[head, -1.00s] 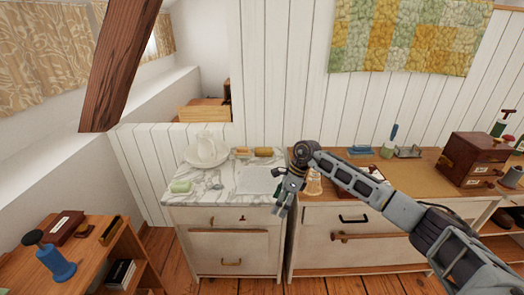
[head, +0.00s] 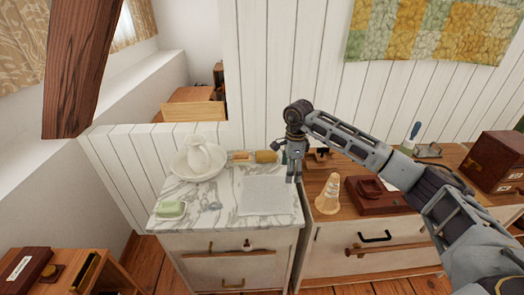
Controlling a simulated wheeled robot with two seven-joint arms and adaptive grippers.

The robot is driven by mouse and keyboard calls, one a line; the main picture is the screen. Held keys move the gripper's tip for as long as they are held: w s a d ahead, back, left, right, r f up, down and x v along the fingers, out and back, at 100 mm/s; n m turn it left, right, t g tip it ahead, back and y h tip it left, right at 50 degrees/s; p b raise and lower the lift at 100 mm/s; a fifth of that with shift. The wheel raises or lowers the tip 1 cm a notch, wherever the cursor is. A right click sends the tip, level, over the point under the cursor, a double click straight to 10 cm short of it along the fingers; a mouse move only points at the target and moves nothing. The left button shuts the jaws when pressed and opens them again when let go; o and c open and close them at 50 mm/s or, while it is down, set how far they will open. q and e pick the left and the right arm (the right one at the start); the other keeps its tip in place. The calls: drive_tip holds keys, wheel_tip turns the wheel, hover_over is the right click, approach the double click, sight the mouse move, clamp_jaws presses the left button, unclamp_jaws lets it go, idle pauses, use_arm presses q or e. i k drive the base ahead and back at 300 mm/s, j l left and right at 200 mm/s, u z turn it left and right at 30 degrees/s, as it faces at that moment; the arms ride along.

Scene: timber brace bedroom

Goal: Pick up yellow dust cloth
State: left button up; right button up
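I cannot pick out a yellow dust cloth with certainty. A pale yellow-tan, cone-shaped thing (head: 328,195) stands upright on the wooden cabinet top, near its left edge; it may be the cloth, but I cannot tell. My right gripper (head: 294,180) points down near the seam between the marble top and the wooden top. It is to the left of the tan thing and apart from it. I see nothing held in it, and its finger gap is too small to judge. My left gripper is not in view.
The marble-topped cabinet (head: 226,212) bears a white jug and basin (head: 197,158), green soap (head: 171,209), a pale grey flat cloth or mat (head: 266,196) and a yellowish roll (head: 266,156). A dark red-brown box (head: 376,199) lies right of the tan thing. A timber brace (head: 82,65) slants at left.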

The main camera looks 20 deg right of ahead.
sight(263, 156)
drive_tip(key=i, duration=0.9)
